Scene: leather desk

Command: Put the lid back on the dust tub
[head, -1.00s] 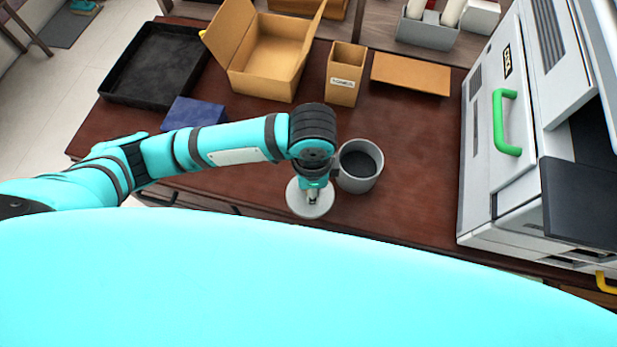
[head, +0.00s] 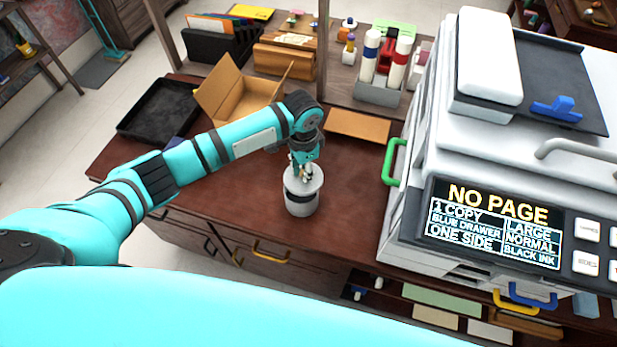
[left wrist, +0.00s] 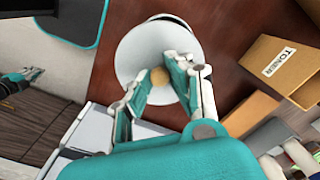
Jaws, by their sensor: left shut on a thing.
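The grey dust tub (head: 300,206) stands upright on the desk, left of the printer. Its round pale grey lid (head: 307,181) is over the tub's mouth, with a dark band showing between lid and tub; I cannot tell whether the lid rests on the rim. My left gripper (head: 303,175) is above the tub, shut on the lid's knob.
A large printer (head: 420,190) stands close on the right. Behind the tub are an open cardboard box (head: 225,95), a flat brown board (head: 357,126) and a black tray (head: 155,108). A toner box (left wrist: 275,65) shows in the left wrist view. The desk's front edge is near.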

